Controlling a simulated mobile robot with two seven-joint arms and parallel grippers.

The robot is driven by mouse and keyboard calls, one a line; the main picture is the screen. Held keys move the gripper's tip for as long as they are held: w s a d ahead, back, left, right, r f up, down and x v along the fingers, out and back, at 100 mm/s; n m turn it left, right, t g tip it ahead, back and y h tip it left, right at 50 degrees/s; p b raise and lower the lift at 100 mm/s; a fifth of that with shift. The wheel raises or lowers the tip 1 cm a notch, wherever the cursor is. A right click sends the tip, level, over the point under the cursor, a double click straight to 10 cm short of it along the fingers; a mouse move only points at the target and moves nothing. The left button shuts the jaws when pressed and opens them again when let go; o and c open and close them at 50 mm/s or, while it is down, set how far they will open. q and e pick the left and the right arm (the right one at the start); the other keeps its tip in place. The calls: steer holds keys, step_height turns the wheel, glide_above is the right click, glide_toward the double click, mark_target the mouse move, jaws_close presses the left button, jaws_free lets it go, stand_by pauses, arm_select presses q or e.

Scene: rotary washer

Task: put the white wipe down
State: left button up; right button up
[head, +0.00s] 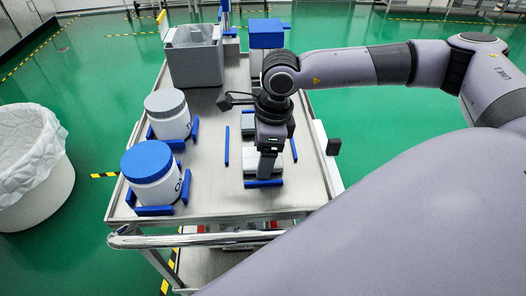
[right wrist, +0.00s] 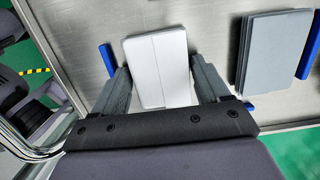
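The white wipe (right wrist: 158,62) is a flat folded white pad. In the right wrist view it lies flat on the metal cart top, between the two grey fingers of my right gripper (right wrist: 160,80). The fingers stand apart, one along each side edge of the wipe; any contact is hard to tell. In the head view my right gripper (head: 267,170) points down over the area framed by blue guides, and it hides much of the wipe (head: 279,168). My left gripper is not in view.
A grey folded stack (right wrist: 272,50) lies beside the wipe. Blue guide strips (head: 227,147) frame the spots. On the cart (head: 208,190) stand a blue-lidded jar (head: 151,170), a grey-lidded jar (head: 168,115) and a grey bin (head: 194,60). A lined white bin (head: 30,165) stands left.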

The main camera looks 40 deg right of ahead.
step_height(320, 180, up, 12)
steer(key=s+d, duration=0.1)
steer(key=shift+d, duration=0.25)
stand_by(0.6)
